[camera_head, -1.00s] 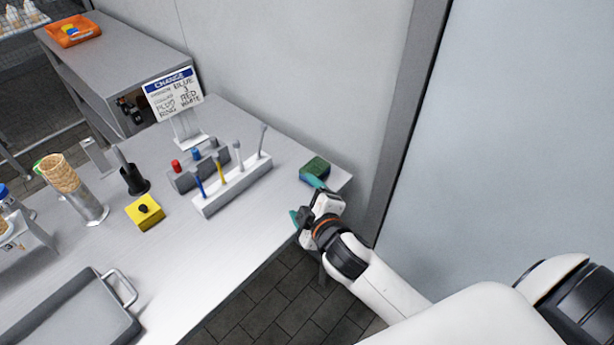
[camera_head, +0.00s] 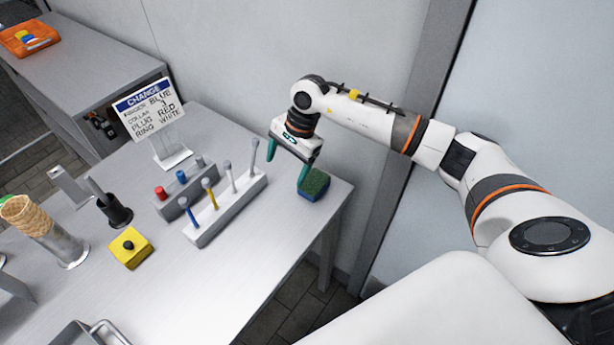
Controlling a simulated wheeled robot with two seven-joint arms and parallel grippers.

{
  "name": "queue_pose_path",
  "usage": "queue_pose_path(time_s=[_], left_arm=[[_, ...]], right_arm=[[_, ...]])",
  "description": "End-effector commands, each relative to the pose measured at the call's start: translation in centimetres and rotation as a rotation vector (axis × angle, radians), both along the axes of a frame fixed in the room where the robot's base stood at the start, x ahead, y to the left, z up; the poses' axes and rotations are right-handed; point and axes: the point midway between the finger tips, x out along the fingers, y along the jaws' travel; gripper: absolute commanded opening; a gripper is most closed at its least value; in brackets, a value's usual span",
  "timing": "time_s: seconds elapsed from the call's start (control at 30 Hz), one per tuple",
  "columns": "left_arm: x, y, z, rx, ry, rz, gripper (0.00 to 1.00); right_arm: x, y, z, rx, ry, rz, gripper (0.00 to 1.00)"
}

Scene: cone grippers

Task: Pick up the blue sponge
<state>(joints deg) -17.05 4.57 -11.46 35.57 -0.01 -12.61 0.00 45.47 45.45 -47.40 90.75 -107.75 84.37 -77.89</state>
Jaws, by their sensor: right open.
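The blue sponge (camera_head: 312,190) lies on the grey table (camera_head: 268,231) near its right corner. It has a green top and blue sides. My right gripper (camera_head: 287,172) is open and points down, with two teal fingers. It is above and just left of the sponge in the picture. The right finger shows close to the sponge's upper left edge; I cannot tell if they touch. Nothing shows between the fingers. My left gripper is not in view.
A white rack with several upright rods (camera_head: 226,208) stands left of the sponge. A sign (camera_head: 148,107), a yellow block with a black knob (camera_head: 130,247), a black holder (camera_head: 116,212) and a cone in a metal stand (camera_head: 40,226) stand further left. A wall rises behind the table.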

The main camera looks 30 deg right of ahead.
Motion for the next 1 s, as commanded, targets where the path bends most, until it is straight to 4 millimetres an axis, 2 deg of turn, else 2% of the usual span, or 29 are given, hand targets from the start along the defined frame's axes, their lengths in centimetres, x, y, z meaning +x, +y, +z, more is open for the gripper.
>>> queue_pose_path(time_s=[0.03,0.1,0.23,0.37,0.6,0.87,1.0], left_arm=[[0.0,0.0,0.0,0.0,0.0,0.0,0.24],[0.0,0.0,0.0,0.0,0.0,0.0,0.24],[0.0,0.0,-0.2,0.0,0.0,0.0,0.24],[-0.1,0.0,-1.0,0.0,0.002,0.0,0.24],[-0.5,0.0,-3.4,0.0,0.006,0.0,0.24],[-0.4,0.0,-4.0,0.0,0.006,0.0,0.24],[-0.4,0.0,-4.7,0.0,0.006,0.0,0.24]], right_arm=[[0.3,-2.9,0.5,-0.104,0.014,0.015,0.8],[0.2,-5.6,1.0,-0.206,0.038,0.031,0.8],[0.0,-8.0,1.3,-0.293,0.067,0.043,0.8],[-0.1,-8.1,-0.1,-0.298,0.072,0.045,0.8],[-0.2,-8.0,-4.5,-0.295,0.072,0.043,0.8],[-0.4,-7.9,-6.3,-0.293,0.071,0.044,0.8],[-0.8,-7.7,-8.4,-0.293,0.072,0.045,0.8]])
